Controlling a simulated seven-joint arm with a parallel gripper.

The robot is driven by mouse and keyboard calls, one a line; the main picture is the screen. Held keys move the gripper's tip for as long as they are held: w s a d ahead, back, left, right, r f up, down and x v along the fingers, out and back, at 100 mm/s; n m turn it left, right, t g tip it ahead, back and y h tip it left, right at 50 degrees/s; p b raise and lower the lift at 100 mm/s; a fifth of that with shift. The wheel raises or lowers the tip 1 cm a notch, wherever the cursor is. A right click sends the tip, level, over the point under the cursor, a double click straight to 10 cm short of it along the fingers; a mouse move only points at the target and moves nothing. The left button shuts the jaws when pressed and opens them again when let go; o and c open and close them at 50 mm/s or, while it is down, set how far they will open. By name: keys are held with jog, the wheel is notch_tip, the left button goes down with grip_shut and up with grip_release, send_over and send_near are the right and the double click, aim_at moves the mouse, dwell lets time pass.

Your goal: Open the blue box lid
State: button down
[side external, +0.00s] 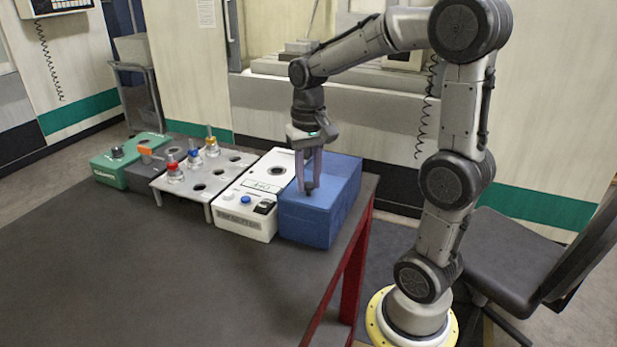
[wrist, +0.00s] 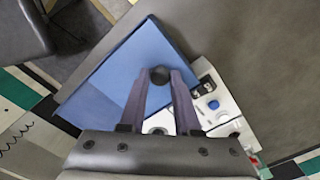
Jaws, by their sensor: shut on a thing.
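The blue box (side external: 317,212) stands near the table's right end, and its lid (side external: 338,176) looks closed. My gripper (side external: 309,188) points straight down over the lid's top. Its fingers are shut on the dark round knob of the lid. In the wrist view the blue lid (wrist: 128,66) fills the middle left, and the dark knob (wrist: 159,74) sits between the tips of my gripper (wrist: 160,78). The fingers hide part of the knob in the side external view.
A white box (side external: 246,200) with a blue button stands close beside the blue box on the left. Further left are a rack (side external: 204,175) with red, blue and yellow-topped pieces and a green box (side external: 118,168). The front of the dark table (side external: 130,265) is clear. A chair (side external: 520,255) stands at the right.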

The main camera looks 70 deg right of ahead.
jog(key=d, duration=1.2)
jog(key=shift+r, duration=0.1)
jog(key=c, duration=0.6)
grip_release()
jog(key=shift+a, duration=0.1)
notch_tip(320, 180, up, 14)
